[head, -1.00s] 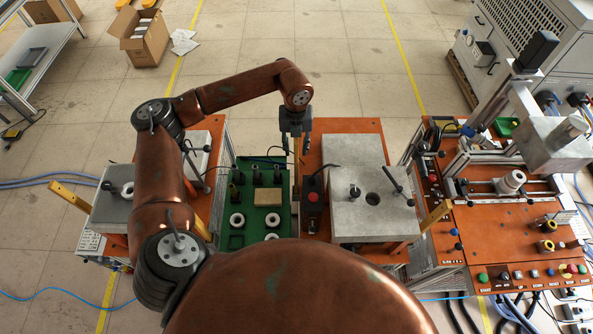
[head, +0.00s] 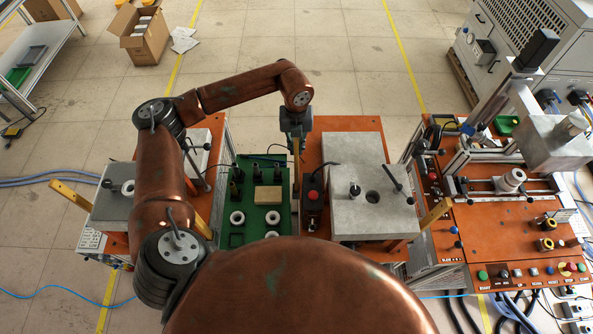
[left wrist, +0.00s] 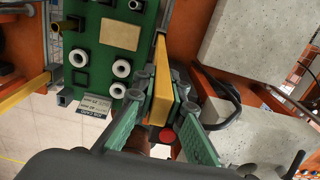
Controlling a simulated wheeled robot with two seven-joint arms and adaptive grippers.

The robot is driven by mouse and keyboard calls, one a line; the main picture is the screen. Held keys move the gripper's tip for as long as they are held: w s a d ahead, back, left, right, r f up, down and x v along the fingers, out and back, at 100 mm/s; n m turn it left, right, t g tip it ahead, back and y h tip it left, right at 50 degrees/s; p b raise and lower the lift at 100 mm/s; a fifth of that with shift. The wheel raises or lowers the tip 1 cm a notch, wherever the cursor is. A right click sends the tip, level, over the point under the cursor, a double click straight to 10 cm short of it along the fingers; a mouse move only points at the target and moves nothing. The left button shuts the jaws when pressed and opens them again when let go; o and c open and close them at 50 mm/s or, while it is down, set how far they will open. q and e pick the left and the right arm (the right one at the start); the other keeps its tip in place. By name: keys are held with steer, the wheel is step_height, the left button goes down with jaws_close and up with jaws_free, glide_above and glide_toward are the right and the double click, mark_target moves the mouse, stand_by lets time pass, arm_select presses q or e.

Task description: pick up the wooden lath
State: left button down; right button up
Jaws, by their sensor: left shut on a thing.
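The wooden lath (left wrist: 161,88) is a narrow yellow strip. In the left wrist view it stands between the green finger pads of my left gripper (left wrist: 158,98), which is shut on it. In the head view my left gripper (head: 296,132) hangs over the gap between the green tray and the orange bench at right. Only a thin part of the lath (head: 295,160) shows below it there. I cannot tell whether the lath touches anything beneath. My right gripper is not in view.
The green tray (head: 252,233) with white rings, dark posts and a tan block (head: 268,195) lies just left of the gripper. A red button box (head: 313,198) and a grey slab (head: 350,222) are close on the right. Open floor lies beyond.

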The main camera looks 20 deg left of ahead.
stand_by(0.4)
arm_select(q)
step_height(320, 180, up, 10)
steer(key=shift+r+b, duration=0.1)
steer(key=shift+b, duration=1.05)
step_height(320, 180, up, 7)
steer(key=p, duration=0.4)
steer(key=shift+r, duration=0.15)
